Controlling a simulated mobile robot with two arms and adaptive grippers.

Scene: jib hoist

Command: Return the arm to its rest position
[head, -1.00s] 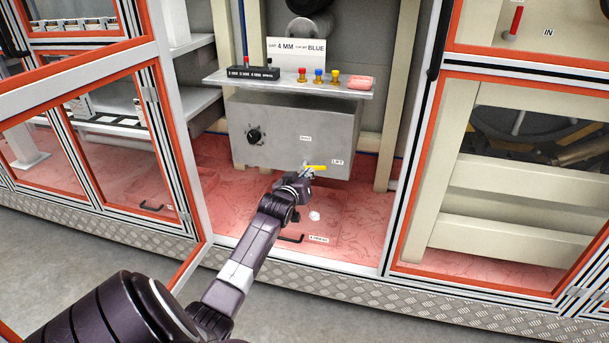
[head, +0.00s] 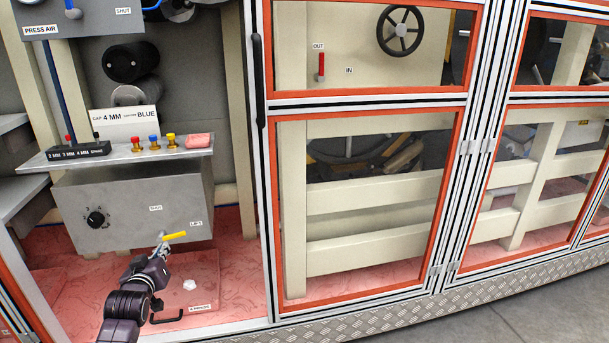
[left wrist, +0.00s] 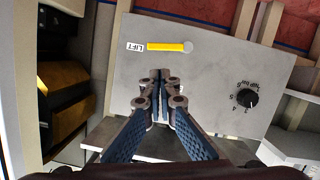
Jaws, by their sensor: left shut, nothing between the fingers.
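My left gripper (head: 161,249) is shut and empty, just in front of the lower part of the grey box (head: 135,200). A yellow lever (head: 174,235) on the box front lies roughly level and points right, toward the LIFT label (head: 196,224). The gripper tips are just below and left of the lever in the head view. In the left wrist view the closed fingers (left wrist: 160,78) show nothing between them, and the lever (left wrist: 165,46) appears beyond the tips, apart from them in the picture. My right gripper is not in view.
A shelf (head: 120,153) above the box holds colored knobs, a black block and a pink block. A frame post (head: 262,200) stands right of the open bay, beside closed glazed panels. A red lever (head: 321,68) and handwheel (head: 399,30) sit behind upper glass.

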